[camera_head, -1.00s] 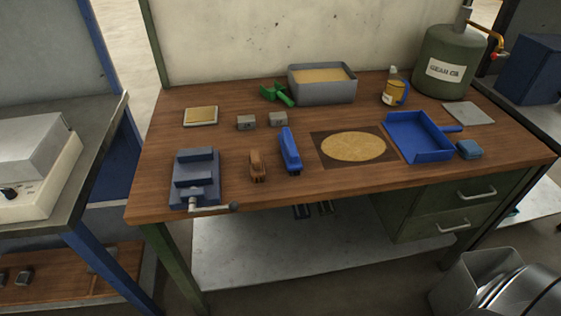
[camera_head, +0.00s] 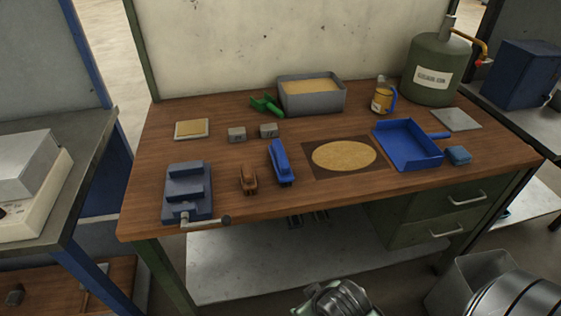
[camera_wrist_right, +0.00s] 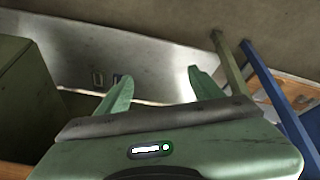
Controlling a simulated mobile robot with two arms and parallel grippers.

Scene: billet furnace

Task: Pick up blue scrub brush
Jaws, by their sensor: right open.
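The blue scrub brush (camera_head: 280,163) lies on the wooden workbench (camera_head: 220,208), left of the middle. It is long and narrow, pointing from the back toward the front edge, with nothing touching it. My right gripper (camera_wrist_right: 162,75) shows in the right wrist view with its two green fingers apart and nothing between them. The brush does not show in that view. A metallic part of my arm shows at the bottom of the head view, below the bench's front edge and apart from the brush. My left gripper is not in view.
A brown brush (camera_head: 248,178) lies just left of the blue one, beside a vise (camera_head: 187,190). Small metal blocks (camera_head: 268,130) sit behind. A round tan disc on a dark mat (camera_head: 310,170) and a blue dustpan (camera_head: 408,157) lie to the right.

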